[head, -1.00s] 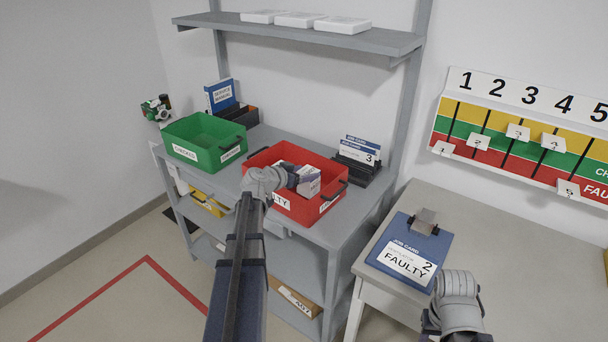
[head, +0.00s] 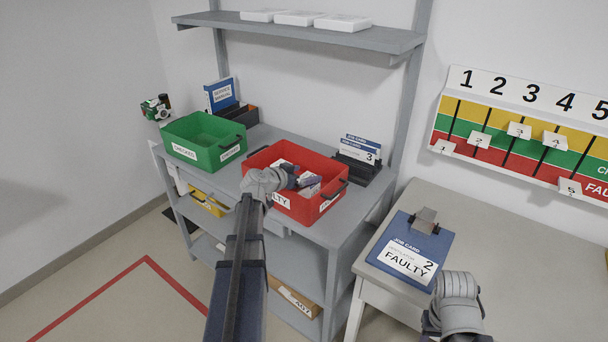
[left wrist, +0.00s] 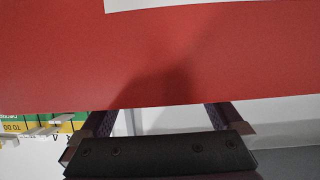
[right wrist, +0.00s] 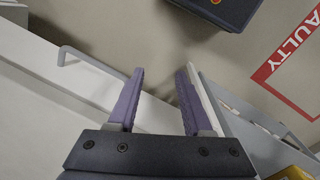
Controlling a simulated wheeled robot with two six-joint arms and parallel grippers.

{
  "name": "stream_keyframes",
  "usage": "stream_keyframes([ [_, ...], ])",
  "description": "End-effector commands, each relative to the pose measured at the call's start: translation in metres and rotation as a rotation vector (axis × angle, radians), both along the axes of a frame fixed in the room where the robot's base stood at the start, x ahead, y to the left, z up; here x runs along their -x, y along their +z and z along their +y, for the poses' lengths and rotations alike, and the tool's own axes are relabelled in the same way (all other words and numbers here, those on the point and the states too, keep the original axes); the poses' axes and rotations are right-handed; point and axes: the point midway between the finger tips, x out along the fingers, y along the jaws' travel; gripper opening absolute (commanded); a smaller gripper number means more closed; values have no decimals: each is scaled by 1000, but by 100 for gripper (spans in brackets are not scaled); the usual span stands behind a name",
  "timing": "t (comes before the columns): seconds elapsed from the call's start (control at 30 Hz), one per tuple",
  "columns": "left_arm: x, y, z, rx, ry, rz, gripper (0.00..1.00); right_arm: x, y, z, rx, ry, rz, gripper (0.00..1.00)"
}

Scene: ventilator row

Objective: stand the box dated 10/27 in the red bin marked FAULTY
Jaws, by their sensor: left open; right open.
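The red bin (head: 335,170) marked FAULTY stands on the grey bench. White boxes (head: 310,191) show inside it, partly hidden by my left gripper; I cannot read a date on any of them or tell whether they stand upright. My left gripper (head: 310,181) is open, with its fingers over the inside of the bin. In the left wrist view the bin's red wall (left wrist: 60,60) fills most of the picture, and the open fingers (left wrist: 160,118) show no box between them. My right gripper (right wrist: 160,95) is open and empty in the right wrist view.
A green bin (head: 185,152) stands left of the red one. A card rack (head: 365,168) is behind to the right. A blue FAULTY job card board (head: 400,235) lies on the right table. A shelf (head: 300,35) hangs above the bench.

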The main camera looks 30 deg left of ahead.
Motion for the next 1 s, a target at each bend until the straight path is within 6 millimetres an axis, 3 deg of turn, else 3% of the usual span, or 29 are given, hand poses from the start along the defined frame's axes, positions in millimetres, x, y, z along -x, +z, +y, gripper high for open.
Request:
stream_keyframes([
  [0.13, 0, 18, 0, 0, 0, 0, 100, 0, 18, 0, 0, 0, 0, 50],
  [0.4, 59, 39, 7, 1, 4, 0, 100, 0, 39, 0, 0, -1, 0, 50],
  [0.6, 90, 51, 12, 0, 2, 0, 100, 0, 51, 0, 0, -1, 0, 50],
  [0.8, 107, 57, 15, 1, 1, 0, 100, 0, 56, 0, 0, -1, 0, 50],
  [1.0, 110, 57, 16, 1, 0, 0, 100, 0, 57, 0, 0, -1, 0, 50],
])
